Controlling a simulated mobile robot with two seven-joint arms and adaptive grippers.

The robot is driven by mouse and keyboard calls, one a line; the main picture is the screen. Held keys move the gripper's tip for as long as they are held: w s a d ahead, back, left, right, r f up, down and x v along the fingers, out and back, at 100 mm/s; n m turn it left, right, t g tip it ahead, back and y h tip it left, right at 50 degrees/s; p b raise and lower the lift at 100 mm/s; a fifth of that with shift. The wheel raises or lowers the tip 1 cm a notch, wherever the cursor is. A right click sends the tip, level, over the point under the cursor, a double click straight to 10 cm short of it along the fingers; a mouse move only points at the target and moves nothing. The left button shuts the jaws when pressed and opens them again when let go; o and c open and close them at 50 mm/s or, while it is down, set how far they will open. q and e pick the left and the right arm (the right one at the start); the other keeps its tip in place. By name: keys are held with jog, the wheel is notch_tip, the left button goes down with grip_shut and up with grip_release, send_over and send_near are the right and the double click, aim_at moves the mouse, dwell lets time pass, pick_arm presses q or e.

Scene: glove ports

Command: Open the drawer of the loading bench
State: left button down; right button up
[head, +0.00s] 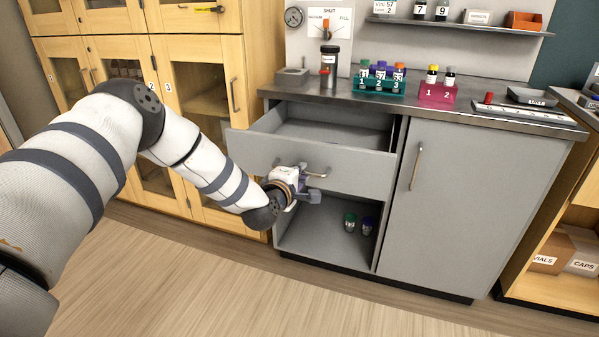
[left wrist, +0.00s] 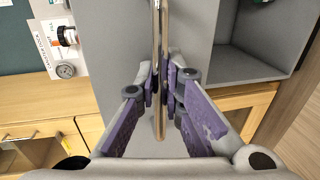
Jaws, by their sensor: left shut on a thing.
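The drawer (head: 340,158) of the grey loading bench (head: 470,200) stands part way out, and its empty-looking inside shows from above. My left gripper (head: 308,186) is at the drawer's front. In the left wrist view its purple fingers (left wrist: 166,92) are closed around the drawer's metal bar handle (left wrist: 159,122). In the head view the gripper covers part of the handle (head: 318,174). My right gripper is not in view.
Below the drawer is an open compartment (head: 320,240) with two small capped jars. A closed door (head: 465,205) is to its right. The benchtop holds vial racks (head: 382,82). Wooden cabinets (head: 195,80) stand left; the floor (head: 190,285) in front is clear.

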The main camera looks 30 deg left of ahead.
pick_arm(q)
jog(key=shift+s+d, duration=0.15)
jog(key=shift+s, duration=0.25)
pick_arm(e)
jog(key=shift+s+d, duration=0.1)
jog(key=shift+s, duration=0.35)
pick_arm(q)
jog(key=c, duration=2)
grip_release()
jog(key=shift+o, duration=0.2)
jog(key=v, duration=1.2)
